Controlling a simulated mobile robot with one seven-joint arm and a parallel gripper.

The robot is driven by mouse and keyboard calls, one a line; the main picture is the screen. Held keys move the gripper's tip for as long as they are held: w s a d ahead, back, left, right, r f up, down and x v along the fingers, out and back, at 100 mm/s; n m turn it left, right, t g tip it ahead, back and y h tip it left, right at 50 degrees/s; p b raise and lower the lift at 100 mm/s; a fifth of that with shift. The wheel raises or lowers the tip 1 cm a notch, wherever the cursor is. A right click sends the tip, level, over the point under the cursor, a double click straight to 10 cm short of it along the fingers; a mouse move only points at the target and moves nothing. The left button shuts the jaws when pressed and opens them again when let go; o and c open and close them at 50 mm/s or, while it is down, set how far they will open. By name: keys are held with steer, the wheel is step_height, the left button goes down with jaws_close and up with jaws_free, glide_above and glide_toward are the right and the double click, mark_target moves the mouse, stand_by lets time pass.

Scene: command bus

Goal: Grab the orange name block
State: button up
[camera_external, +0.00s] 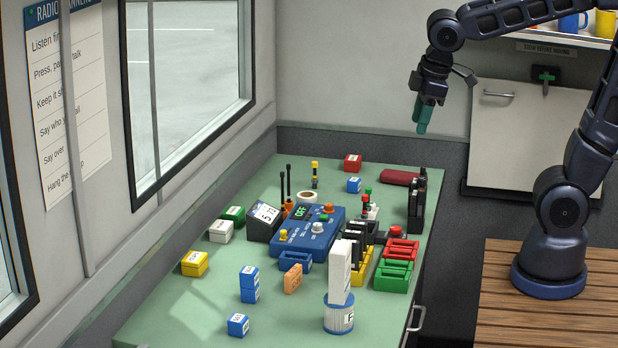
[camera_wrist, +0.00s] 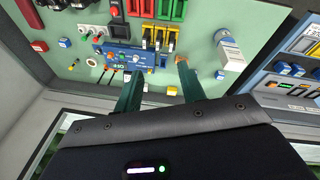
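The orange name block (camera_external: 293,278) stands on the green table in the external view, between a blue tray and the tall white box. Its label is too small to read. In the wrist view an orange patch that looks like this block (camera_wrist: 182,63) shows at the tip of the right finger, which partly covers it. My gripper (camera_external: 423,127) is high above the table's far right side, well away from the block, with its green fingers pointing down. In the wrist view my gripper (camera_wrist: 157,76) has its two fingers apart, with nothing held between them.
The blue radio panel (camera_external: 310,230), blue tray (camera_external: 296,259) and tall white box (camera_external: 340,272) on a round tin (camera_external: 339,318) crowd the block. Stacked blue blocks (camera_external: 249,284) stand to its left. Handheld radios (camera_external: 417,205) rise at the right edge. The table's front left is fairly clear.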

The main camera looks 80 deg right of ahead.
steer(key=w+a+f+n+g+h, duration=0.1)
steer(key=w+a+f+n, duration=0.2)
steer(key=w, duration=0.7)
steer(key=n+g+h, duration=0.2)
steer(key=n+g, duration=0.1)
steer(key=n, duration=0.6)
glide_above(292, 271)
steer(key=w+a, duration=0.1)
steer(key=a, duration=0.3)
step_height(292, 271, down, 26)
steer(key=x, duration=0.5)
steer(key=shift+w+d, duration=0.15)
steer(key=shift+d, duration=0.2)
steer(key=shift+x, duration=2.45)
steer(key=shift+d, duration=0.15)
jaws_close()
